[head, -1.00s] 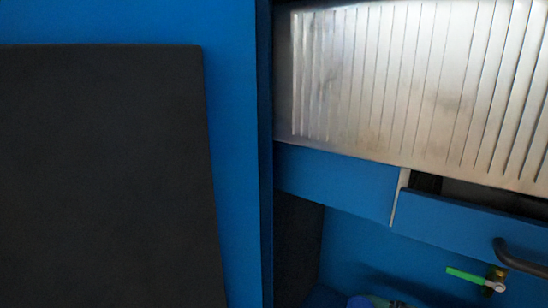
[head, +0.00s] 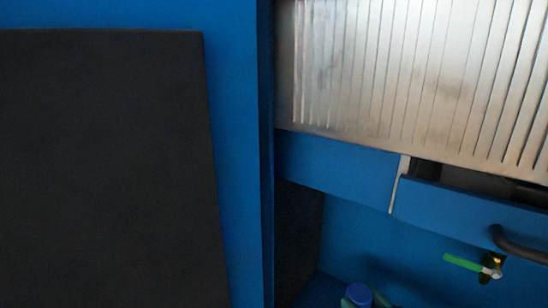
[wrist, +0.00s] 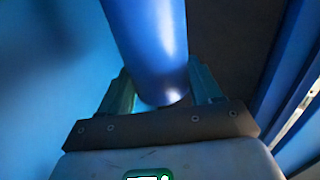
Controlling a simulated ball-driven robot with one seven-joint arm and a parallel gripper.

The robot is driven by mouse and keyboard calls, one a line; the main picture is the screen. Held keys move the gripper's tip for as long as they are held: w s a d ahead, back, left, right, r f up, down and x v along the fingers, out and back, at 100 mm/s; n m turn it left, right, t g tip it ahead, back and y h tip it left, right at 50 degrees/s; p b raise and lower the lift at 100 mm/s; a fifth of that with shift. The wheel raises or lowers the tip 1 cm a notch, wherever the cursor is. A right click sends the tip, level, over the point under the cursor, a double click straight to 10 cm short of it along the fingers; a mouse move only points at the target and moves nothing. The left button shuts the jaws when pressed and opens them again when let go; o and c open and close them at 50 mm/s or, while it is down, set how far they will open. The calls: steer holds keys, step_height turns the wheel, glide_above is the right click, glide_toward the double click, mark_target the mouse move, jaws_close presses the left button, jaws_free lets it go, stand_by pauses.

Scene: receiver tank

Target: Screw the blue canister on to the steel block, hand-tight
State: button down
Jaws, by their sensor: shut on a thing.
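The blue canister (wrist: 148,38) fills the upper middle of the wrist view, its rounded near end between the two teal fingers of my gripper (wrist: 163,86). My gripper is shut on the canister. In the head view, the blue end of the canister (head: 358,293) shows at the bottom edge with a bit of teal finger (head: 381,299) beside it. The rest of the canister and gripper is cut off there. I cannot make out the steel block in either view.
A ribbed metal panel (head: 400,70) spans the upper right above a blue beam (head: 335,168). Below it at right are a dark curved pipe (head: 515,245) and a small brass valve (head: 493,263) with a green handle (head: 462,262). A large dark panel (head: 100,170) stands at left.

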steer(key=shift+s+a, duration=0.1)
steer(key=shift+a, duration=0.95)
steer(key=c, duration=0.6)
jaws_free()
steer(key=o, duration=0.5)
steer(key=shift+a, duration=0.2)
steer(key=shift+c, duration=0.2)
steer(key=shift+d+n+g+y, duration=0.4)
steer(key=shift+n+g+y, duration=0.15)
steer(key=shift+y, duration=0.25)
steer(key=n+g+y, duration=0.2)
steer(key=y, duration=0.1)
steer(key=n+g+y, duration=0.1)
steer(key=n+g, duration=0.1)
steer(key=shift+d+y, duration=0.3)
steer(key=shift+d, duration=0.05)
steer(key=n+g+y, duration=0.2)
steer(key=n+g, duration=0.1)
steer(key=g, duration=0.1)
steer(key=shift+d, duration=0.2)
steer(key=shift+f+n+g+y, duration=0.15)
steer(key=shift+n+g+y, duration=0.3)
steer(key=shift+g, duration=0.2)
